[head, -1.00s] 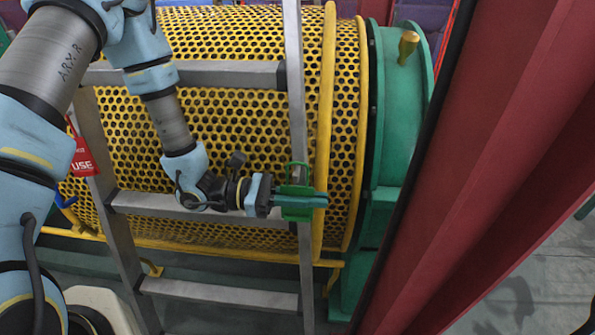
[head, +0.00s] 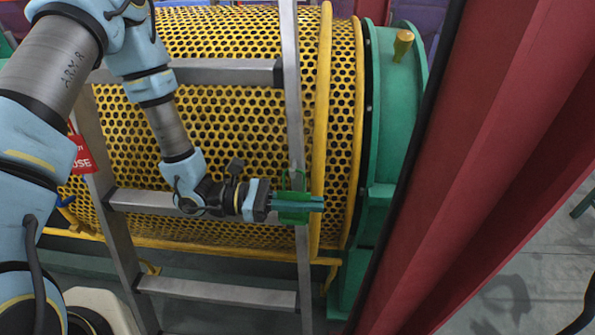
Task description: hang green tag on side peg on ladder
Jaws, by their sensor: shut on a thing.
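The green tag (head: 293,215) is in the head view, at the right rail of the metal ladder (head: 289,90). It has a green loop at its top, which overlaps the rail in the picture. My gripper (head: 312,205) is shut on the tag, with its fingers reaching across it and pointing right. The side peg cannot be made out; the tag and fingers cover that part of the rail. I cannot tell whether the loop is around a peg or only in front of the rail.
A yellow perforated drum guard (head: 225,125) stands behind the ladder, with a green end housing (head: 398,110) to its right. A red beam (head: 480,150) fills the right side. A red tag (head: 82,155) hangs at the ladder's left rail. Grey floor (head: 530,270) shows at lower right.

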